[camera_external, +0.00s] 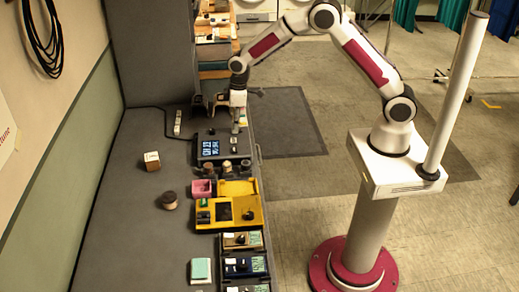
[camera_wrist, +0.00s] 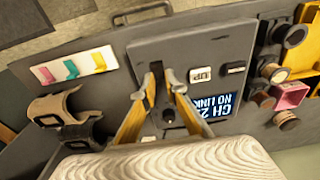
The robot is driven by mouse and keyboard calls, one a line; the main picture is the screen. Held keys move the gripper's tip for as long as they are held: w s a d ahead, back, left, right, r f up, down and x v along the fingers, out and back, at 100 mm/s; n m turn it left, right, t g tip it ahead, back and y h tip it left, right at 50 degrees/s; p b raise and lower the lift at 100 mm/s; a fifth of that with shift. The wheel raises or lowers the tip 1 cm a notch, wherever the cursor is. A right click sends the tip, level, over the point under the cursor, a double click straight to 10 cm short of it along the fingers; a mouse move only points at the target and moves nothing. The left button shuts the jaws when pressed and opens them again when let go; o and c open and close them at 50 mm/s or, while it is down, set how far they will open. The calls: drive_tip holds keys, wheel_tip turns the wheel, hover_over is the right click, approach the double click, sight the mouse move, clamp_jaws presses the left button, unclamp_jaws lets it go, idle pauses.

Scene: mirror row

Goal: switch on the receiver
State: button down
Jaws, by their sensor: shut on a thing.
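The receiver (camera_external: 208,148) is a dark grey box on the bench with a lit blue-and-white display. In the wrist view its grey face (camera_wrist: 215,45) fills the middle, and part of the display (camera_wrist: 222,112) reads like "NO LINK". A pale "UP" button (camera_wrist: 200,75) and a second small switch (camera_wrist: 235,68) sit on the face. My gripper (camera_external: 238,130) is down at the receiver's right side. In the wrist view my gripper (camera_wrist: 163,72) is shut on a small part of the receiver, mostly hidden by the fingers. A dark round piece (camera_wrist: 168,116) shows between the fingers.
Spools (camera_wrist: 283,33), a pink box (camera_external: 201,188) and a yellow device (camera_external: 215,215) stand close by.

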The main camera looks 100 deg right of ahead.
drive_tip(key=shift+a, duration=0.1)
drive_tip(key=c, duration=2)
unclamp_jaws()
drive_tip(key=shift+c, duration=0.2)
drive_tip(key=shift+r, duration=0.1)
wheel_tip(320, 180, up, 7)
drive_tip(key=shift+s+r, duration=0.15)
drive_tip(key=shift+s, duration=0.2)
